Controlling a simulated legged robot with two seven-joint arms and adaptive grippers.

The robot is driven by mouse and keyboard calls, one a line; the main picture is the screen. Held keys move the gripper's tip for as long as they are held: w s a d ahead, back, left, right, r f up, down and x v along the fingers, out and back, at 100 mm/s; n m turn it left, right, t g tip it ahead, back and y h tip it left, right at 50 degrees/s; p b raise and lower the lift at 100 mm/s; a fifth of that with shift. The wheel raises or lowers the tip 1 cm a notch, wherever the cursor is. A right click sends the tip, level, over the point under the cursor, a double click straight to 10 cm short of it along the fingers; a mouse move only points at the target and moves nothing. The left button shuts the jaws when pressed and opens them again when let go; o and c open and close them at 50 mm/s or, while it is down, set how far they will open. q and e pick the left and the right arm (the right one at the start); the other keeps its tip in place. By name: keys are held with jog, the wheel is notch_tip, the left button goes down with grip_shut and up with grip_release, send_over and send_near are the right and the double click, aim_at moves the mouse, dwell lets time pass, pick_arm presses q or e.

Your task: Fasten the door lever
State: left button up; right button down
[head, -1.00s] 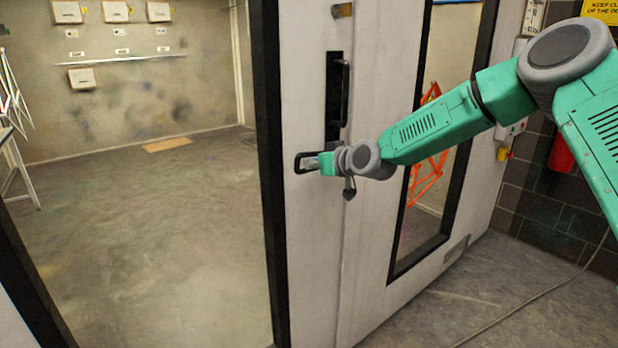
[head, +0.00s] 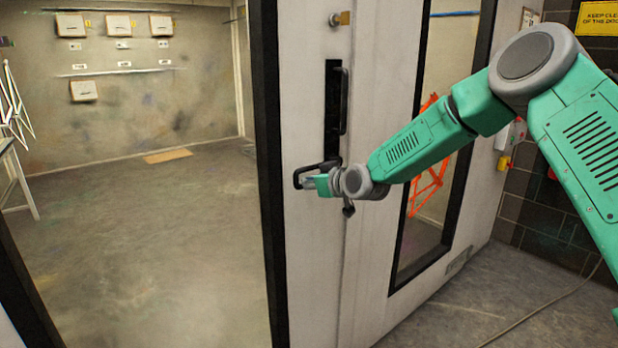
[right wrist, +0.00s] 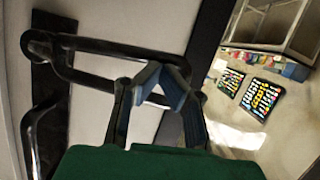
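The door lever (head: 318,166) is a black loop-shaped handle on the pale door edge, below a long black pull handle (head: 341,100). In the right wrist view the lever (right wrist: 100,46) runs across the upper left toward my fingers. My right gripper (head: 308,183) is at the lever's free end, with its fingertips inside the loop's outline. In the right wrist view its two fingers (right wrist: 160,85) are close together and overlap the lever end. Whether the pads clamp the bar is hidden. My left gripper is out of view.
The door has a dark-framed window (head: 440,150) and a brass lock part (head: 341,18). A cable (head: 545,312) lies on the floor at right. Through the opening, the right wrist view shows dark trays of colourful items (right wrist: 262,98).

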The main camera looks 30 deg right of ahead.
jog(key=w+d+f+n+t+h+b, duration=0.1)
jog(key=d+f+n+h+b, duration=0.3)
jog(key=d+f+n+b, duration=0.6)
jog(key=shift+w+f+n+t+b, duration=0.3)
jog(key=shift+f+t+b, duration=0.5)
jog(key=shift+f+b, duration=1.3)
jog(key=shift+r+b, duration=0.45)
jog(key=shift+r, duration=0.05)
jog(key=shift+s+a, duration=0.1)
